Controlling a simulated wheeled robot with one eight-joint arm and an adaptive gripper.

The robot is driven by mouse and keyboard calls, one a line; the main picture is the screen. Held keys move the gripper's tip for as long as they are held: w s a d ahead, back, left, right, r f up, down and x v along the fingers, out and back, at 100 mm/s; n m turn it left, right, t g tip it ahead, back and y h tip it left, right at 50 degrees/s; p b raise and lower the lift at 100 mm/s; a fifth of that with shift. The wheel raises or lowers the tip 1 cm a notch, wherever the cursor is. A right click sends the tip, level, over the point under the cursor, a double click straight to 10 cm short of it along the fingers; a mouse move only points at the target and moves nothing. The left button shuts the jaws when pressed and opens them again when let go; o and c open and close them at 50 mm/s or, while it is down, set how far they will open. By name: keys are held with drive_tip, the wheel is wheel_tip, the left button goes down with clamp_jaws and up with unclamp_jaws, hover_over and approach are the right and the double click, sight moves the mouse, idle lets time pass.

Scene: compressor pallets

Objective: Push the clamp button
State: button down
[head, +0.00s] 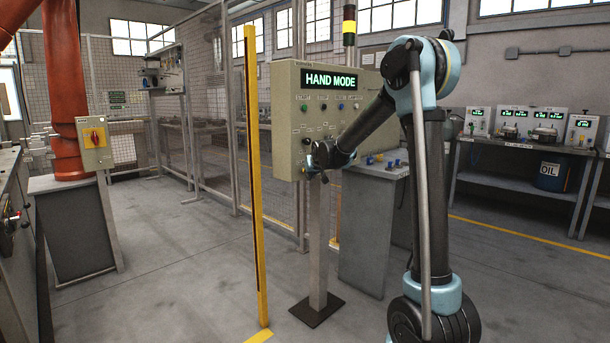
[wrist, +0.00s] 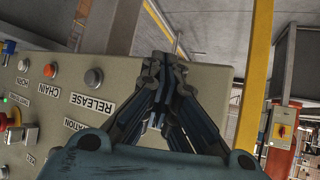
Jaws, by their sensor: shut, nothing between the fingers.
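The beige control panel (head: 284,120) stands on a post and carries a lit "HAND MODE" display (head: 331,80) with rows of small buttons below. No clamp label is readable in either view, so I cannot tell which button is the clamp button. In the wrist view the panel (wrist: 130,70) appears turned, with a grey-white button (wrist: 50,69), an orange-red button (wrist: 93,77) and labels reading "HORN", "CHAIN" and "RELEASE". My gripper (head: 313,168) is at the panel's lower edge. In the wrist view my gripper (wrist: 164,62) is shut and empty, overlapping the panel's edge; contact cannot be told.
A yellow post (head: 254,180) stands left of the panel. A grey cabinet (head: 372,235) is behind my arm. Open floor lies at the front left.

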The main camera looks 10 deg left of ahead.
drive_tip(key=shift+w+a, duration=0.1)
drive_tip(key=shift+a, duration=0.05)
idle(0.5)
drive_tip(key=shift+s+d, duration=0.6)
drive_tip(key=shift+d, duration=0.25)
drive_tip(key=shift+s+d, duration=0.95)
drive_tip(key=shift+d, duration=0.2)
drive_tip(key=shift+s+d, duration=0.9)
drive_tip(key=shift+d, duration=0.3)
drive_tip(key=s+d+m+g+h, duration=0.1)
drive_tip(key=s+d+g, duration=0.1)
drive_tip(key=s+d, duration=0.9)
drive_tip(key=s+d+f+m+g+h, duration=0.1)
drive_tip(key=s+d+f, duration=0.3)
drive_tip(key=s, duration=0.9)
drive_tip(key=s+d+f+m+g+h, duration=0.1)
drive_tip(key=s+d+f+g, duration=0.2)
drive_tip(key=s, duration=1)
drive_tip(key=s+d+f+m+g, duration=0.1)
drive_tip(key=s+d+f, duration=0.6)
drive_tip(key=s, duration=0.6)
drive_tip(key=shift+d+f+g+h, duration=0.25)
drive_tip(key=shift+f+g+h, duration=0.15)
drive_tip(key=shift+f, duration=0.5)
